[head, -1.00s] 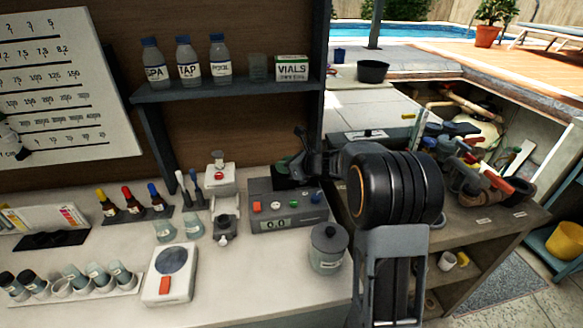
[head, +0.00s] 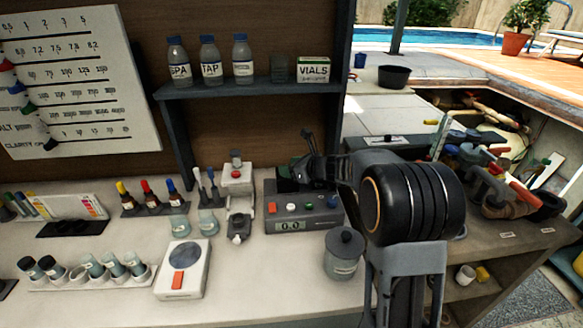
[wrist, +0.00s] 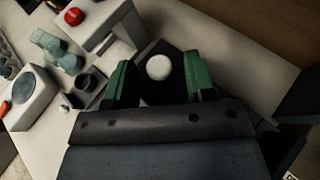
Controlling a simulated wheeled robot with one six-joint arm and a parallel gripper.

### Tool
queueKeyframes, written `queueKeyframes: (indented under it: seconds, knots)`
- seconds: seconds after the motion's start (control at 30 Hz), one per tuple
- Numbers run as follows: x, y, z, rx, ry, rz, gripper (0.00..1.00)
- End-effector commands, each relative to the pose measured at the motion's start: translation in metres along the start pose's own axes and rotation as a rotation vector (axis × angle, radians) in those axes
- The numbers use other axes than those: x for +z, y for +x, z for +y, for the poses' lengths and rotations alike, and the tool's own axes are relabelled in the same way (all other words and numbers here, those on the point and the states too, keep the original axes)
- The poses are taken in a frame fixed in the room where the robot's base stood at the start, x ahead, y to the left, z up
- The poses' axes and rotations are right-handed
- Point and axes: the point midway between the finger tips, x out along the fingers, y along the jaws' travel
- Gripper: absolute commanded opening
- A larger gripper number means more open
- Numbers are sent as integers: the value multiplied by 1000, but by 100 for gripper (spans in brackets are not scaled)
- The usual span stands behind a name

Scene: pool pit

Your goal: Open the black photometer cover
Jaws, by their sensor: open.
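The photometer is a grey box (head: 304,213) on the bench, with a display reading 0.0 and coloured buttons on its front. Its black cover (head: 288,185) shows as a dark block at the back left, partly hidden by my gripper (head: 299,168). In the wrist view, my gripper (wrist: 160,80) is open, its two green-padded fingers apart. A round white knob (wrist: 158,67) lies between the fingers over a dark surface that seems to be the cover. I cannot tell whether the fingers touch the knob, or how far the cover is raised.
A white device with a red button (head: 237,176) stands just left of the photometer. A lidded jar (head: 343,253) stands in front, beside my arm. A shelf (head: 250,88) with bottles and a vials box is above.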

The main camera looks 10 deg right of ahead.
Motion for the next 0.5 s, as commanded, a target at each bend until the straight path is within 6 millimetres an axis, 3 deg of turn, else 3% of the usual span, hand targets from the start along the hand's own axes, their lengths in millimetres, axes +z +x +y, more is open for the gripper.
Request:
queueKeyframes:
  seconds: [0.27,0.5]
  knots:
    - [1,-15,-1,-4,-1,-2,50]
    - [0,-63,-1,-5,-1,-1,50]
